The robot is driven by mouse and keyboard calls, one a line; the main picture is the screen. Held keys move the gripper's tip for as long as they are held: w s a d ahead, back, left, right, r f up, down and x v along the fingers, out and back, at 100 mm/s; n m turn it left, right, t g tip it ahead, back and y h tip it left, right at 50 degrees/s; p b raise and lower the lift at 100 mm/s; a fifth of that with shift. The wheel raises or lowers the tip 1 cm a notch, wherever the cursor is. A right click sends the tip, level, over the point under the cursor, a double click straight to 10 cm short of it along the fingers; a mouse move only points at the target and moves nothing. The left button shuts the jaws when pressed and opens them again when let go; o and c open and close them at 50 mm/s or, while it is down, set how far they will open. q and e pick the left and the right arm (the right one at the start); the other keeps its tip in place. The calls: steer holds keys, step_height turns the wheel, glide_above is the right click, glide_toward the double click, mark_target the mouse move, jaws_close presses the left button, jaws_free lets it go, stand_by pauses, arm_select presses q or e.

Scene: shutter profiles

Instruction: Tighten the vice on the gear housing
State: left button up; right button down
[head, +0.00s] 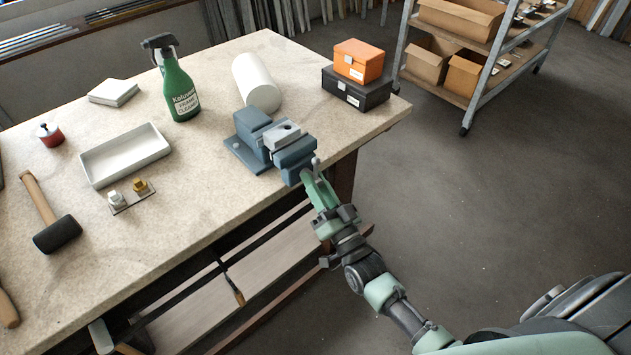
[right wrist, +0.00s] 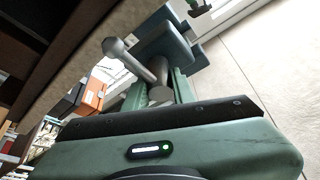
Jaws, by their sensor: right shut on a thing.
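The blue-grey vice (head: 246,152) stands at the front edge of the workbench. The light grey gear housing (head: 275,138), with a dark hole in its top, sits between the vice jaws. My right gripper (head: 312,178) reaches up from the lower right to the front of the vice. It is shut on the vice handle, a grey bar with a ball end (right wrist: 114,47) that stands out beside the fingers in the right wrist view. The vice body also shows there (right wrist: 165,42). The gripper hides part of the handle and screw. My left gripper is not in view.
On the workbench (head: 215,205), a green spray bottle (head: 178,85), white cylinder (head: 256,84) and black box (head: 356,92) with an orange box (head: 358,60) stand around the vice. A white tray (head: 125,156) and mallet (head: 50,215) lie left.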

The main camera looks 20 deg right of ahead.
steer(key=shift+s+a+f, duration=0.1)
steer(key=shift+f, duration=0.35)
steer(key=c, duration=1.4)
jaws_free()
steer(key=shift+o, duration=1.2)
steer(key=shift+r, duration=0.25)
steer(key=b+v, duration=0.1)
steer(key=v, duration=0.7)
steer(key=shift+b, duration=0.35)
steer(key=shift+r, duration=0.1)
